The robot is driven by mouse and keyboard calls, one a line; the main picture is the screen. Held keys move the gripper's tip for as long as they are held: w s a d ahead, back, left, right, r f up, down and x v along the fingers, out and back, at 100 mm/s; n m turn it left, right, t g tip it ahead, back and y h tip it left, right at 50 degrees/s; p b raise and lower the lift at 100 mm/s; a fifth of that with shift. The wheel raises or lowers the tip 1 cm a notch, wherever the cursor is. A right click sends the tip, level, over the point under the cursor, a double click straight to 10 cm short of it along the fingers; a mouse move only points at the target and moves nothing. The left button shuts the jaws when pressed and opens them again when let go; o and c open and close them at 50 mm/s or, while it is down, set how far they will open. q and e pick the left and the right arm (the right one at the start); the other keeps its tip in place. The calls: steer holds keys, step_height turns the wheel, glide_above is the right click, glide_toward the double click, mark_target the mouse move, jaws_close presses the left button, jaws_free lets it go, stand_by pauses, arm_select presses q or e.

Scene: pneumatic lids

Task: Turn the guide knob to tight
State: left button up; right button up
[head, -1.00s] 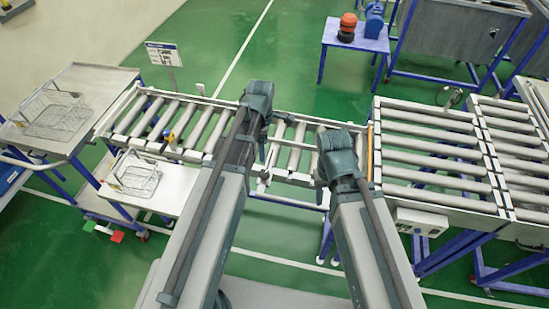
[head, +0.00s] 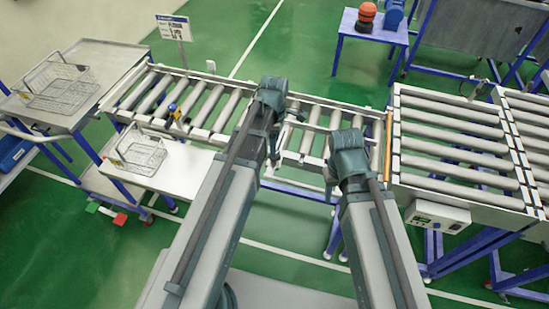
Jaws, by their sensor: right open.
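The roller conveyor (head: 226,137) runs across in front of me. A wire basket (head: 140,152) stands on a white shelf, another (head: 57,83) on a grey table at left. A wider roller table (head: 455,133) with a control box (head: 437,217) is at right. A sign (head: 174,28) stands behind.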

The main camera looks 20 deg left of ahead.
arm_select(q)
step_height(320, 180, down, 5)
steer(key=b, duration=0.4)
jaws_close()
